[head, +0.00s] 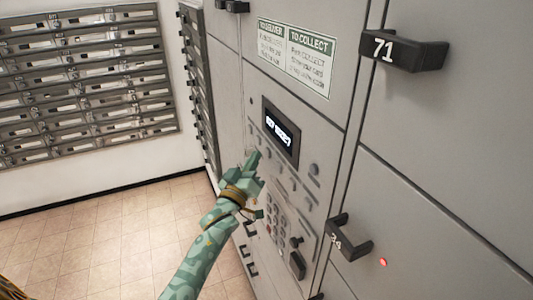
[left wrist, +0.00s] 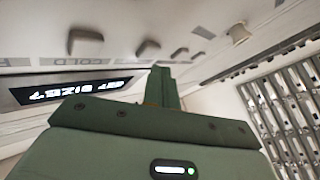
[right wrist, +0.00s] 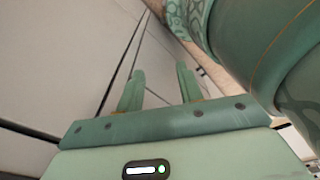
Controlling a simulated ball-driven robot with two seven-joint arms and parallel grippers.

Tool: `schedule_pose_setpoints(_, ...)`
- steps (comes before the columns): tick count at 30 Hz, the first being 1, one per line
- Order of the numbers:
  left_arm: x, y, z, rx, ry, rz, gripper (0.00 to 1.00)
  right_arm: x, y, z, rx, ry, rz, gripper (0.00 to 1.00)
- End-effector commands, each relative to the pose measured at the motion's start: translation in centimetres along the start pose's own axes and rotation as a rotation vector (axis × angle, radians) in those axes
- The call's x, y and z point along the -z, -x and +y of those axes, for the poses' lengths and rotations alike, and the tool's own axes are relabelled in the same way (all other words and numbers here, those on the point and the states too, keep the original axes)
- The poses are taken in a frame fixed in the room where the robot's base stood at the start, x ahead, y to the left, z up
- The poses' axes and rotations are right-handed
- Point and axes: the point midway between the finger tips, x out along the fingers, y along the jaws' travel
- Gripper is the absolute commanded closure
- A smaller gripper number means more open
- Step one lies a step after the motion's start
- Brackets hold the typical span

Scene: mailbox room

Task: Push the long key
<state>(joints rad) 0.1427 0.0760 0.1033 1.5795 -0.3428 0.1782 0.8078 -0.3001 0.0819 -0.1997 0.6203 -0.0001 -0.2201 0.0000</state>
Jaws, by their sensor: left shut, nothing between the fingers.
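My left gripper (head: 254,158) is shut and empty, its fingertips in front of the row of keys under the screen of the grey locker panel. In the left wrist view its closed fingers (left wrist: 163,88) point toward several grey keys, among them a wide one (left wrist: 85,40) and a smaller one (left wrist: 148,47). I cannot tell which is the long key or whether the fingertips touch one. My left arm hides part of the panel in the head view. My right gripper (right wrist: 159,90) is open and empty in the right wrist view, near a plain grey locker face.
A lit screen (head: 281,131) sits above the keys and a number keypad (head: 277,215) below them. Handles stick out, one marked 71 (head: 405,50) and a lower one (head: 348,240). A mailbox wall (head: 85,75) stands at the left. The tiled floor (head: 110,235) is clear.

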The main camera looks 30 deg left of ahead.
Motion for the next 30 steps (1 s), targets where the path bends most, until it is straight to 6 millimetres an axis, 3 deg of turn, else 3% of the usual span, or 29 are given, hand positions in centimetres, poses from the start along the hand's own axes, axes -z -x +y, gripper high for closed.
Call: schedule_pose_setpoints(30,-0.36,-0.61,0.46,0.000,0.001,0.001,1.00,0.06,0.09,-0.27,0.003,-0.001,0.001,0.64)
